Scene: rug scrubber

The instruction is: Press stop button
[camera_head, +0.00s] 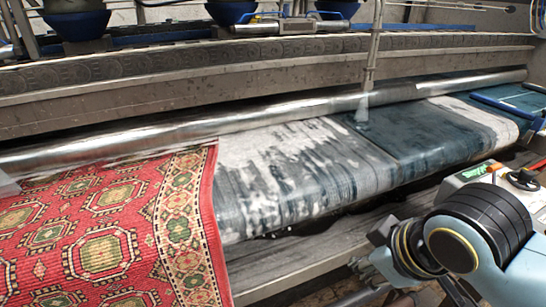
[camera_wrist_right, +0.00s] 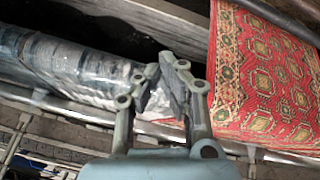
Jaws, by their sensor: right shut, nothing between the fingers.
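I cannot tell which of these is the stop button. My right gripper is shut and empty; its fingers (camera_wrist_right: 168,75) show in the right wrist view, with rugs behind them. In the head view the gripper (camera_head: 382,232) is mostly hidden by its own wrist, in front of the machine's edge, left of the box. My left gripper is not in view.
A red patterned rug (camera_head: 100,240) and a grey-blue rug (camera_head: 290,170) lie on the machine under a long metal roller (camera_head: 270,115). The red rug also shows in the right wrist view (camera_wrist_right: 265,75). A metal rail (camera_head: 300,275) runs along the front.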

